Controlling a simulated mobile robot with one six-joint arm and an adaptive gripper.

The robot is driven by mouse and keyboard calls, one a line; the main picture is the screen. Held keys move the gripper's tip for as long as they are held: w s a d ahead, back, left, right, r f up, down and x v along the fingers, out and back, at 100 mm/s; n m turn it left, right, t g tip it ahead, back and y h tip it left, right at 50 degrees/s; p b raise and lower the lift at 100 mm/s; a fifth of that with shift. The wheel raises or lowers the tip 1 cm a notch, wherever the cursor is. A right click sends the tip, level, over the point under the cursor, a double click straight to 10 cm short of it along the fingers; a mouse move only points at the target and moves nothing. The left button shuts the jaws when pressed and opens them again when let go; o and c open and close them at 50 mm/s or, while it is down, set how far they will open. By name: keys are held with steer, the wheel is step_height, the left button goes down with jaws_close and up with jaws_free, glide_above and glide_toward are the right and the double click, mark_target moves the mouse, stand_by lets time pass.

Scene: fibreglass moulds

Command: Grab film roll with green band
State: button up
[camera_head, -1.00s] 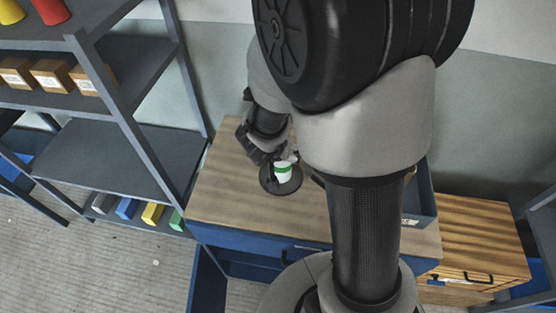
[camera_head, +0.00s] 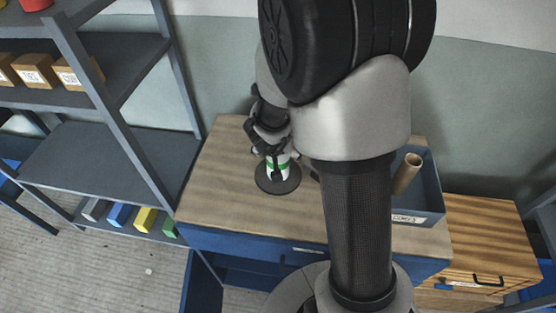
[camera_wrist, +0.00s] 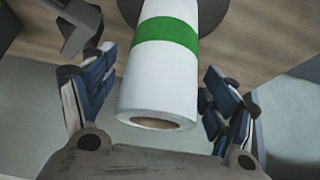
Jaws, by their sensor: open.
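The white film roll with a green band (camera_wrist: 160,75) lies between the two open fingers of my gripper (camera_wrist: 157,95) in the wrist view, with a gap on each side. Its hollow end faces the camera. In the head view the roll (camera_head: 279,172) stands on a dark round base (camera_head: 278,187) on the wooden worktop. My gripper (camera_head: 272,150) is at the roll's upper part there, and its fingers hide some of it.
A grey-blue bin (camera_head: 430,190) with a brown cardboard tube (camera_head: 407,173) stands on the worktop (camera_head: 225,180), right of my arm. A grey shelf rack (camera_head: 105,165) with boxes stands left. The worktop's front left is clear.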

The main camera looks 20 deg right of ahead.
steer(key=shift+r, duration=0.1)
steer(key=shift+c, duration=0.4)
steer(key=c, duration=1.4)
steer(key=shift+r, duration=0.1)
step_height(320, 180, up, 20)
steer(key=p, duration=1.8)
